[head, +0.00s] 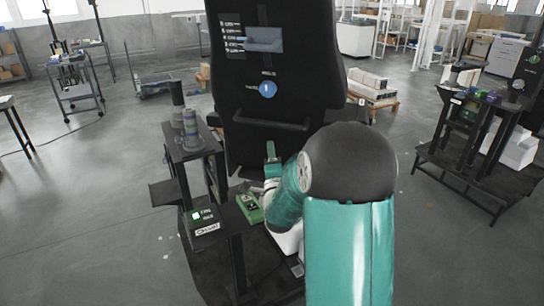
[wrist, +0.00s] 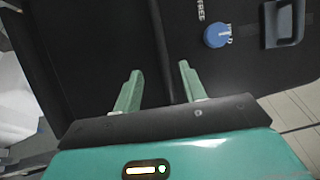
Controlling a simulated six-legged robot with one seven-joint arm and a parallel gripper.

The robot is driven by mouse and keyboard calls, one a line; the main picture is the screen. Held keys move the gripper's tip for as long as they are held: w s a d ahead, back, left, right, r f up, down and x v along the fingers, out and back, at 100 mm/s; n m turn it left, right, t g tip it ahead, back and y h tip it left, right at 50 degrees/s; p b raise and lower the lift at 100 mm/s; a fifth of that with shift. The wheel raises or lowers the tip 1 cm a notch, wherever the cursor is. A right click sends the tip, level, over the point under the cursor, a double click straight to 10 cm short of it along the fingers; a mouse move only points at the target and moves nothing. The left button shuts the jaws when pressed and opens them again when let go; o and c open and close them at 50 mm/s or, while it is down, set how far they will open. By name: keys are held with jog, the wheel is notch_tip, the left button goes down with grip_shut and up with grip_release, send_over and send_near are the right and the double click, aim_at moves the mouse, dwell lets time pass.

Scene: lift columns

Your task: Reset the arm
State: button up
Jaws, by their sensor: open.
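My arm, teal with a black joint, reaches forward from the bottom of the head view. My gripper (wrist: 160,68) shows in the wrist view with its two teal fingers apart and nothing between them. In the head view only a teal finger (head: 270,152) shows clearly, in front of the lower part of a tall black panel (head: 232,90); the rest is hidden by my arm. The same black panel (wrist: 95,50) fills most of the wrist view behind the fingers. Whether the fingers touch it cannot be told.
The panel has a blue round disc (head: 267,90) and a bar handle (head: 270,123). A dark stand (head: 202,150) with grey cylinders is close on the left, with a green box (head: 250,208) beside it. A dark stand (head: 470,150) is at right.

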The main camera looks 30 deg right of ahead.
dwell(0.4)
jog(key=s+a+r+n+g+y, duration=0.2)
jog(key=s+a+n+g+y, duration=0.1)
jog(key=a+n, duration=0.35)
jog(key=s+a+r+n+g+y, duration=0.2)
jog(key=s+a+n+g+y, duration=0.1)
jog(key=a+n, duration=0.3)
jog(key=s+a+f+n+g+y, duration=0.1)
jog(key=s+a+n+g, duration=0.3)
jog(key=s, duration=0.8)
jog(key=s+a+f+n+g+y, duration=0.1)
jog(key=s+a+n, duration=0.4)
jog(key=s, duration=0.7)
jog(key=a+g+y, duration=0.1)
jog(key=g, duration=0.1)
jog(key=shift+s+a+f+g, duration=0.25)
jog(key=shift+s+f+g, duration=0.15)
jog(key=shift+d, duration=0.1)
